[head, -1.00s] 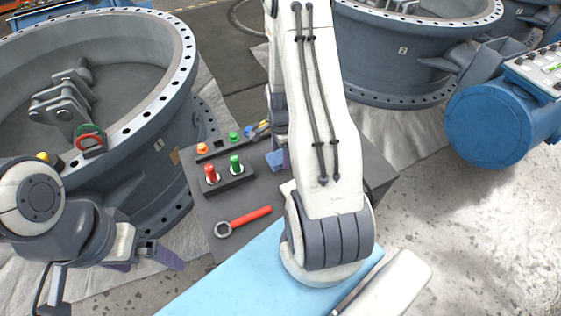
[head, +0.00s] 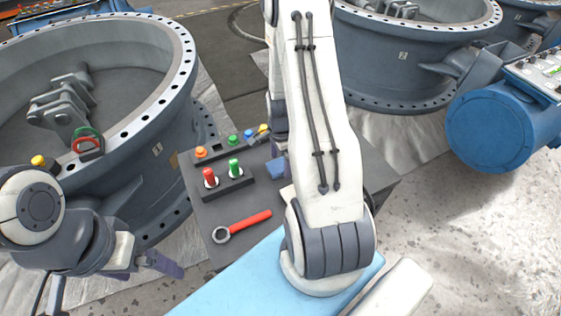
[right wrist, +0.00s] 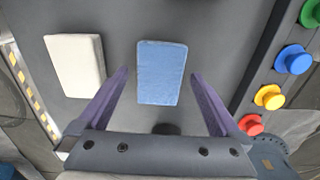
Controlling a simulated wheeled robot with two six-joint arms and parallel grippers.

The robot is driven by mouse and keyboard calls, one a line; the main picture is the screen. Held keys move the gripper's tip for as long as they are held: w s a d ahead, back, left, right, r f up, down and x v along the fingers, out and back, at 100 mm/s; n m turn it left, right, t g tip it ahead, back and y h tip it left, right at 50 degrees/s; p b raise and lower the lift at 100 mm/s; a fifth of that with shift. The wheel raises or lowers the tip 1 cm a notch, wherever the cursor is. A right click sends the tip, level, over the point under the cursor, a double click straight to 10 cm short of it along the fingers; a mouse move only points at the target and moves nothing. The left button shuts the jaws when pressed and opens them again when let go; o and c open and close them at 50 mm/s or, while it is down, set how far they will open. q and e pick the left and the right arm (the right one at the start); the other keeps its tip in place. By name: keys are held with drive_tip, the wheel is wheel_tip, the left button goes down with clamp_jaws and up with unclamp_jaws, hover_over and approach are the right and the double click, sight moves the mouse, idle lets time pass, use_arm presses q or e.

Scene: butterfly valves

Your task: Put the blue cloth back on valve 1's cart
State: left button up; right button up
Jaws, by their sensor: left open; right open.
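The blue cloth (right wrist: 162,72) is a small folded pad lying flat on the dark grey top of the cart (head: 200,235) beside valve 1 (head: 135,140). In the head view a corner of the cloth (head: 275,168) shows left of my right arm. My left gripper (head: 165,263) is open and empty at the lower left, in front of valve 1.
A cream block (right wrist: 75,65) lies left of the cloth in the wrist view. The cart also bears a red-handled wrench (head: 243,225), a black holder with red and green pieces (head: 228,183), and a row of coloured knobs (head: 232,139). Valve 2 (head: 400,60) and a blue cylinder (head: 490,125) stand right.

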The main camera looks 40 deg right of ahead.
sight(280, 164)
wheel_tip(280, 164, up, 12)
drive_tip(key=p, duration=0.1)
drive_tip(key=shift+f, duration=0.2)
drive_tip(key=shift+f, duration=0.1)
wheel_tip(280, 164, down, 11)
drive_tip(key=shift+f+b, duration=0.2)
drive_tip(key=shift+b, duration=0.4)
drive_tip(key=shift+f, duration=0.2)
wheel_tip(280, 164, up, 3)
drive_tip(key=p, duration=0.3)
drive_tip(key=shift+r, duration=0.15)
